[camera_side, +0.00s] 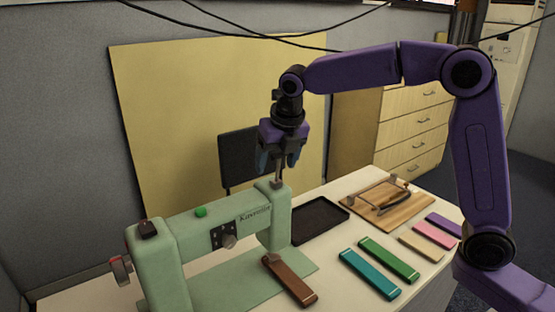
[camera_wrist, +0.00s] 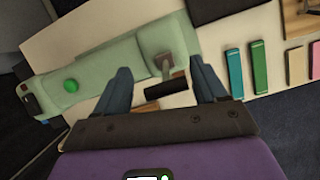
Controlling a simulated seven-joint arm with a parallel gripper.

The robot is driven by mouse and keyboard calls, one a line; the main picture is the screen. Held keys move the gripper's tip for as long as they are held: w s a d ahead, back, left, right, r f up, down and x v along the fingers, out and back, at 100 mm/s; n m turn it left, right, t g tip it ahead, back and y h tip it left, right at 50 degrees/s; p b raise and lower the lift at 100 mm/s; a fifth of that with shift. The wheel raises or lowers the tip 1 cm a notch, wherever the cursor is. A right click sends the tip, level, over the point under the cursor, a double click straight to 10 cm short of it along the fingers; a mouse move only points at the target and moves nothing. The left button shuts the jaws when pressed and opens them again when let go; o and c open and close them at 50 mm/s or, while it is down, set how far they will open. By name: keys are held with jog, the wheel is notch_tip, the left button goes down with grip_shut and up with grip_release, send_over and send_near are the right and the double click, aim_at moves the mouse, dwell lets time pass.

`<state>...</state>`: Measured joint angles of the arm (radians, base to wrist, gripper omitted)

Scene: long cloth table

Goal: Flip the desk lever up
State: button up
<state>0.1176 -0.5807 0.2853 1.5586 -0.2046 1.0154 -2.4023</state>
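The desk lever stands on the end of a pale green sewing machine (camera_side: 210,222). Its grey rod (camera_side: 278,174) rises from the machine's top, just under my gripper (camera_side: 278,160). In the wrist view the lever shows a grey rod (camera_wrist: 165,68) on a square plate and a black cylindrical grip (camera_wrist: 166,89). My gripper (camera_wrist: 160,68) is open, with its blue fingers on either side of the lever and visible gaps to the grip. In the side view the fingers hide the grip. I cannot tell how deep it sits between them.
A brown bar (camera_side: 290,280) lies by the machine's base. Teal (camera_side: 370,273), green (camera_side: 388,260), tan, pink and purple bars lie to the right. A black tray (camera_side: 318,220) and a wooden board (camera_side: 388,204) with a metal frame lie behind them.

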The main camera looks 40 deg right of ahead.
jog(key=shift+d, duration=0.15)
jog(key=v, duration=1.7)
jog(key=shift+r, duration=0.2)
jog(key=shift+s, duration=0.15)
jog(key=s+f+m+g+y, duration=0.1)
jog(key=s+f+m+g, duration=0.1)
jog(key=s+f+m, duration=1)
jog(key=s+d+f+m, duration=0.4)
jog(key=s+f, duration=0.2)
jog(key=s, duration=0.3)
jog(key=s+d+f+m+g, duration=0.1)
jog(key=s+d+f+m, duration=0.4)
jog(key=s, duration=0.5)
notch_tip(320, 180, down, 2)
jog(key=shift+d+f+g, duration=0.1)
jog(key=shift+d+g, duration=0.2)
